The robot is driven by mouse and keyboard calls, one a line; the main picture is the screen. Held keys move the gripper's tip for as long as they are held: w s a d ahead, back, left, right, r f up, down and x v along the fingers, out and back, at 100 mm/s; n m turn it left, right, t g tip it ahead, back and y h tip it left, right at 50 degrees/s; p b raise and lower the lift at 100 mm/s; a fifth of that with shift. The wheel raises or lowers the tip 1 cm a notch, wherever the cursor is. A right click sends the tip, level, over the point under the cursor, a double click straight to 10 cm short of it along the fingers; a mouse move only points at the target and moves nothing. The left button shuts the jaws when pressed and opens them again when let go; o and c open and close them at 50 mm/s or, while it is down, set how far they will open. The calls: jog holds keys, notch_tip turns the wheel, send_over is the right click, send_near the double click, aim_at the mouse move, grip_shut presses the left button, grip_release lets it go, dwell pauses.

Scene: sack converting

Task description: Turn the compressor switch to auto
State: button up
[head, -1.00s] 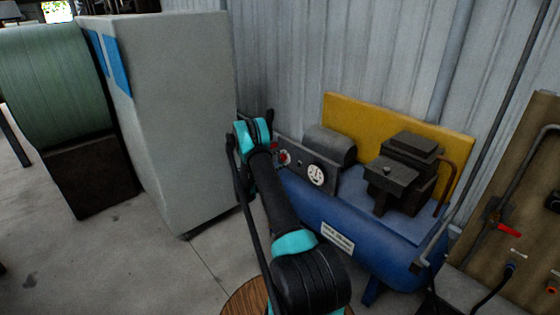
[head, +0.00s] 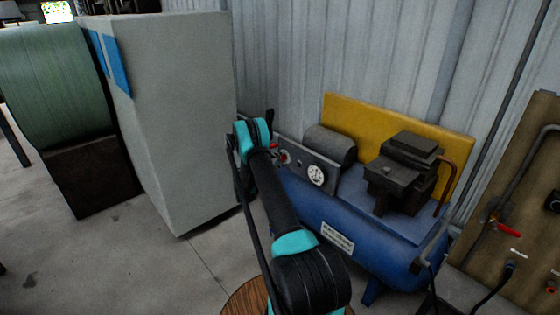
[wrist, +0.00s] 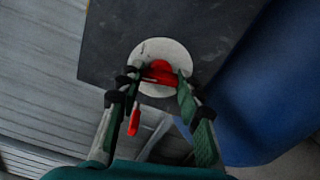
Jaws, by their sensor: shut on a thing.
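The compressor (head: 340,225) is a blue tank with a dark motor and pump on top, and a yellow guard behind. A grey panel (head: 318,166) at its left end carries a round white gauge and the switch (head: 285,157), partly hidden by my arm in the head view. In the wrist view the switch is a red knob (wrist: 159,70) on a round pale plate (wrist: 178,52) on the dark panel. My gripper (wrist: 155,80) has its fingers on either side of the red knob, shut on it. Any position labels are too small or hidden to read.
A tall grey cabinet (head: 185,110) stands close to the left of my arm. A corrugated wall (head: 310,60) is behind the compressor. A board with pipes and a red-handled valve (head: 508,230) stands at the right. A smaller red lever (wrist: 134,122) hangs near my fingers.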

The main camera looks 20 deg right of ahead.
jog(key=shift+m, duration=4.2)
jog(key=o, duration=1.2)
jog(key=shift+a, duration=0.15)
jog(key=v, duration=1.1)
jog(key=shift+s+a, duration=0.15)
jog(key=shift+a, duration=0.25)
